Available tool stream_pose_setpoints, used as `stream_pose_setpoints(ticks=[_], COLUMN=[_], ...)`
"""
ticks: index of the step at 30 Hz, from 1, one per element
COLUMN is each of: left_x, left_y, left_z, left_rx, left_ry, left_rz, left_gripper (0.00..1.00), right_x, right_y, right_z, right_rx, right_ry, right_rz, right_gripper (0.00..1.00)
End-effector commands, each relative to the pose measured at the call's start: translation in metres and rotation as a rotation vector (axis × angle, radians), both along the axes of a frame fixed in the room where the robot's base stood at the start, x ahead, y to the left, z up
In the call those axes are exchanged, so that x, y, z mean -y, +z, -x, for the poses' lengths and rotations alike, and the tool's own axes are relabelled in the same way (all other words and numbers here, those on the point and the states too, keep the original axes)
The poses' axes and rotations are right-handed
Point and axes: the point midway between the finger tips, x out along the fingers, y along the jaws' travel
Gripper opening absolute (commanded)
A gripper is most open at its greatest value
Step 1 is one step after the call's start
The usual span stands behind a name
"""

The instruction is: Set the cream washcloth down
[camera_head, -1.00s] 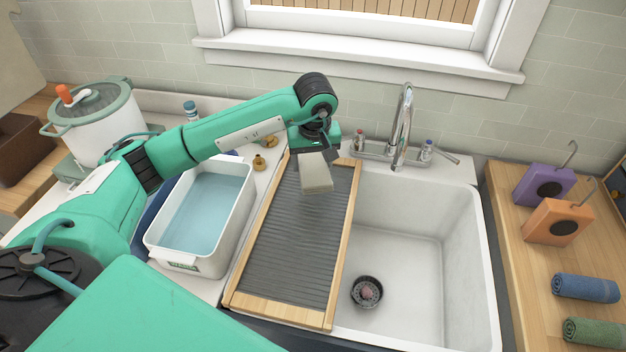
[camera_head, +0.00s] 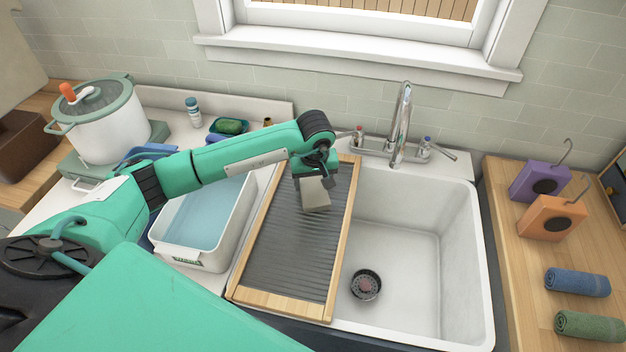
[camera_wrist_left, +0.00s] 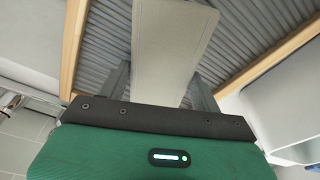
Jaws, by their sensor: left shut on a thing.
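The cream washcloth (camera_head: 315,194) is a folded, flat, pale strip held by my left gripper (camera_head: 313,178) over the upper part of the ribbed washboard (camera_head: 290,250). In the left wrist view the washcloth (camera_wrist_left: 170,40) runs out from between the two fingers (camera_wrist_left: 160,88), with the grey ribs behind it. My left gripper is shut on it. I cannot tell whether the cloth's lower end touches the ribs. My right gripper is not in view.
A white tub of water (camera_head: 205,215) stands left of the board. The empty sink basin (camera_head: 415,250) is to the right, with a tap (camera_head: 402,120) behind.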

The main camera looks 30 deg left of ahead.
Motion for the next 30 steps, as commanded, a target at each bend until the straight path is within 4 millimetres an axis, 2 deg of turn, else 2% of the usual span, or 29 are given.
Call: stream_pose_setpoints(ticks=[1,2,4,5,16,18,30], left_x=[0.0,0.0,0.0,0.0,0.0,0.0,0.007], left_y=[-0.003,-0.001,-0.001,-0.001,0.003,0.007,0.084], left_z=[0.0,0.0,0.0,0.0,0.0,0.0,0.009], left_rx=[0.001,0.0,0.0,0.0,0.0,0.004,0.005], left_ry=[0.0,0.0,0.0,0.0,0.0,0.0,0.0], left_rz=[-0.001,0.0,0.0,0.0,0.0,0.0,0.0], left_gripper=[0.4,0.71,0.84,0.87,0.87,0.87,0.87], right_x=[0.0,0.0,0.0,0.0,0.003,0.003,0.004], right_y=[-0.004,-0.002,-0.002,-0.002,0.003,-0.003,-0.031], right_z=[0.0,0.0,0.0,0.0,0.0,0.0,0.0], right_rx=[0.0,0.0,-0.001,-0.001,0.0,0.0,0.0], right_ry=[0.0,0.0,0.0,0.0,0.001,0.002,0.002], right_rz=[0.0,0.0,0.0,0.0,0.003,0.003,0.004], right_gripper=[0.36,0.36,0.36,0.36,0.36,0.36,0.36])
